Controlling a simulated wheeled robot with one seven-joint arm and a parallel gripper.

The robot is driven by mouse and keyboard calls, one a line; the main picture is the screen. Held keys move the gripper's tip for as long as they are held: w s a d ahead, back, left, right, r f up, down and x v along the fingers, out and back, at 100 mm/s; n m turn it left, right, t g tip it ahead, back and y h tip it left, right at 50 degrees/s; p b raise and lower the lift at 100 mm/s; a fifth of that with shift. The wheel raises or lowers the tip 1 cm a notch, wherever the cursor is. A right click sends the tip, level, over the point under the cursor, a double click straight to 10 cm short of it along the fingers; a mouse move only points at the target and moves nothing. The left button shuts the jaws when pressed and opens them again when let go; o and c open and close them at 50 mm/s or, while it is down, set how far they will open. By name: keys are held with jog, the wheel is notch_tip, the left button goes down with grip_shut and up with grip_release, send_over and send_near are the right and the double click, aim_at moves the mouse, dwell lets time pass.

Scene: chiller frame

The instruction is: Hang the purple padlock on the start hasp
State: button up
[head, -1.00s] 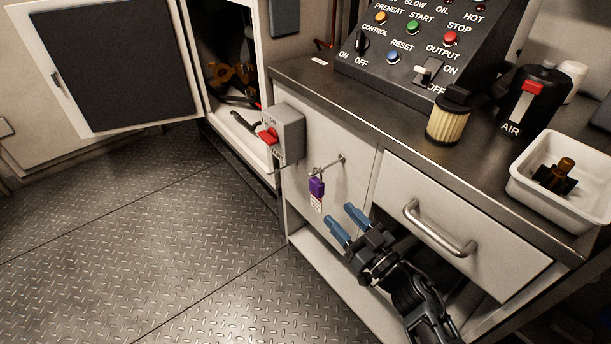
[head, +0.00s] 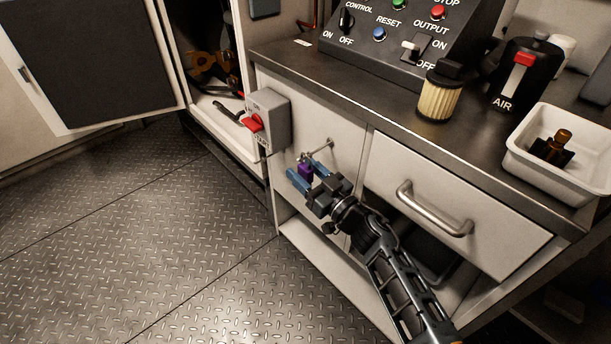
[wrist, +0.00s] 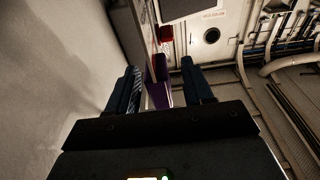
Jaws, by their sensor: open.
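The purple padlock (head: 305,171) hangs from a thin metal peg (head: 329,142) on the white cabinet front. In the wrist view the purple padlock (wrist: 160,72) shows between the blue fingers. My gripper (head: 304,168) is open, with one finger on each side of the padlock; contact cannot be told. My gripper (wrist: 160,75) also shows open in the wrist view. The shackle is small and partly hidden. A grey switch box (head: 279,116) with a red lever (head: 254,123) is on the cabinet's left corner. A thin rod shows below it; I cannot tell whether this is the start hasp.
A drawer with a metal handle (head: 432,211) is right of the peg. The counter above holds the control panel (head: 405,62), a yellow filter (head: 436,96), a black AIR canister (head: 514,77) and a white tray (head: 566,187). Open floor (head: 150,235) lies left.

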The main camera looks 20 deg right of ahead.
jog(key=shift+c, duration=0.5)
grip_shut()
jog(key=shift+r, duration=0.1)
jog(key=shift+r+p, duration=0.3)
jog(key=shift+r, duration=0.05)
jog(key=s+a+b, duration=0.2)
jog(key=a, duration=0.6)
jog(key=s+a+b, duration=0.2)
jog(key=s+a, duration=0.1)
jog(key=a, duration=0.6)
jog(key=shift+s+r+b, duration=0.3)
jog(key=shift+r+b, duration=0.05)
jog(key=shift+b, duration=0.05)
